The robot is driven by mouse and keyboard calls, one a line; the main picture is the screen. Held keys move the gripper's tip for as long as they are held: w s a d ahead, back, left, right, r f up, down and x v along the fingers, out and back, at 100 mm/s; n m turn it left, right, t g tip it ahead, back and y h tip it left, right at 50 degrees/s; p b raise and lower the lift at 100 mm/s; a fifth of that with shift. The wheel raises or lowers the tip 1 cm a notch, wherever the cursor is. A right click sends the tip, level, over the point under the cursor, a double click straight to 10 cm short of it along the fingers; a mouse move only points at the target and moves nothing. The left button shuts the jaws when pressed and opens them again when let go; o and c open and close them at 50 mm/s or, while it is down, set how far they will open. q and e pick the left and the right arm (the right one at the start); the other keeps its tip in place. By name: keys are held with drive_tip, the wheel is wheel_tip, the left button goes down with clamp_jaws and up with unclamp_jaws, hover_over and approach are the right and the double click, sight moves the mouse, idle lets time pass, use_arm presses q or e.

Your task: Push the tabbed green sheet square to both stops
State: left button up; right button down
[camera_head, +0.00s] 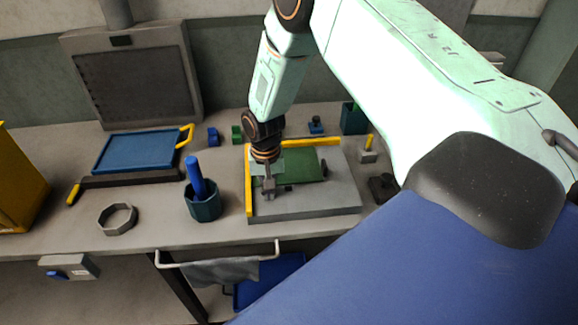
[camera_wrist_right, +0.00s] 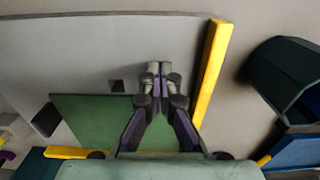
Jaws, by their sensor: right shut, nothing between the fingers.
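The green sheet (camera_head: 309,168) lies on a grey plate (camera_head: 310,207). It also shows in the right wrist view (camera_wrist_right: 85,118). One yellow stop (camera_head: 249,190) runs along the plate's left side, the other yellow stop (camera_head: 318,142) along its back. My right gripper (camera_head: 268,190) is shut and empty, pointing down at the sheet's front left, close to the left stop. Its fingers hide the sheet's left end; contact is unclear. My left gripper is out of view.
A teal cup (camera_head: 203,208) with a blue handle stands just left of the plate. A blue tray (camera_head: 137,151), a grey ring (camera_head: 117,218) and a yellow bin (camera_head: 22,185) lie farther left. A dark block (camera_head: 382,187) sits right of the plate. The plate's front is clear.

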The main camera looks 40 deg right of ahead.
idle(0.7)
drive_tip(key=shift+w+d, duration=0.1)
drive_tip(key=shift+w+d+b, duration=0.35)
drive_tip(key=shift+w, duration=0.2)
drive_tip(key=shift+w+d+b, duration=0.3)
drive_tip(key=shift+w+b, duration=0.05)
drive_tip(key=shift+w, duration=0.2)
drive_tip(key=shift+r, duration=0.1)
drive_tip(key=shift+s+a+p, duration=0.3)
drive_tip(key=shift+s+p, duration=0.2)
drive_tip(key=shift+p, duration=0.2)
wheel_tip(320, 180, up, 8)
drive_tip(key=p, duration=0.7)
